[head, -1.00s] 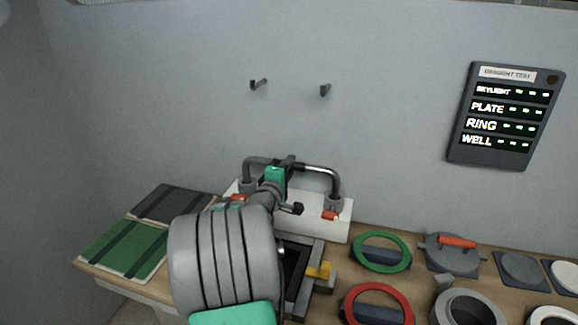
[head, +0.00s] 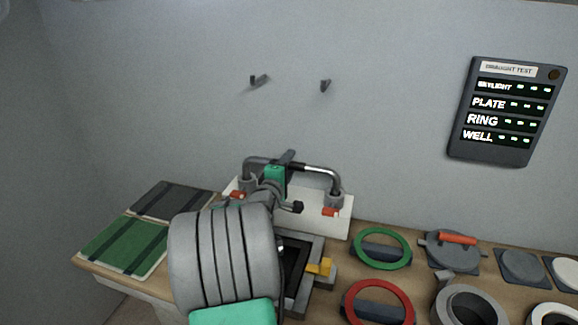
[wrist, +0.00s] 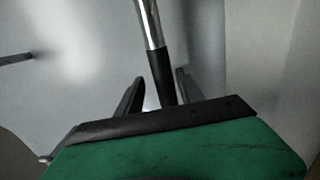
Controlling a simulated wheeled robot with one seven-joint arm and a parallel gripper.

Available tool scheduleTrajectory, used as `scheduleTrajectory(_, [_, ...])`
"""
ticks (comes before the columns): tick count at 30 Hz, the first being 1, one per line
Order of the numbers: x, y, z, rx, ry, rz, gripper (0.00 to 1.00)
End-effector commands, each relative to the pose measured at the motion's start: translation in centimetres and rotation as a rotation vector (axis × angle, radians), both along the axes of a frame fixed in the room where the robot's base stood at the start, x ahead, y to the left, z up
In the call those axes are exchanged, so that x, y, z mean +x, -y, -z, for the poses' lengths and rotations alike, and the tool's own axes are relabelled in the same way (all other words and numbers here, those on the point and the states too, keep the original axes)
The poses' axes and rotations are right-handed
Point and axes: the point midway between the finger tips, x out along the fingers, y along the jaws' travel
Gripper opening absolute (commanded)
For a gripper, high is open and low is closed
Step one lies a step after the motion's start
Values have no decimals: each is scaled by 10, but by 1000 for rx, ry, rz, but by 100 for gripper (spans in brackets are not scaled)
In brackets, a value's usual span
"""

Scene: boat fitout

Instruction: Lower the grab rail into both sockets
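The grab rail (head: 322,170) is a chrome U-shaped bar with a black middle section, standing upright over the white base plate. Its left leg meets the left grey socket (head: 248,184) and its right leg meets the right grey socket (head: 336,200); how deep each leg sits cannot be told. My gripper (head: 287,161) is at the middle of the rail. In the wrist view, the rail (wrist: 148,22) runs between the two dark fingers (wrist: 158,92), with visible gaps beside its black section. The gripper is open around the rail. My wrist hides part of the rail's left half.
Orange-red pieces (head: 331,212) lie beside the sockets. A dark square frame (head: 310,262) with a yellow tab is in front. Green (head: 381,231) and red (head: 352,299) rings and grey round fittings fill the bench's right. Two hooks (head: 325,86) are on the wall.

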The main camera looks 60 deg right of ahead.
Motion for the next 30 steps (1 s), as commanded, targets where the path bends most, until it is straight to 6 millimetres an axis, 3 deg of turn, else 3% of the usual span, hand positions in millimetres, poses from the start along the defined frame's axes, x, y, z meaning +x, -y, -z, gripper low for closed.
scheduleTrajectory(9, [0,-4,4,6,-3,0,47])
scheduleTrajectory(19, [-6,-65,2,2,-1,-3,47])
scheduleTrajectory(25, [-7,-79,1,7,4,-3,47])
scheduleTrajectory(28, [12,-93,2,90,86,-39,47])
scheduleTrajectory(30, [41,-118,8,228,196,-88,47])
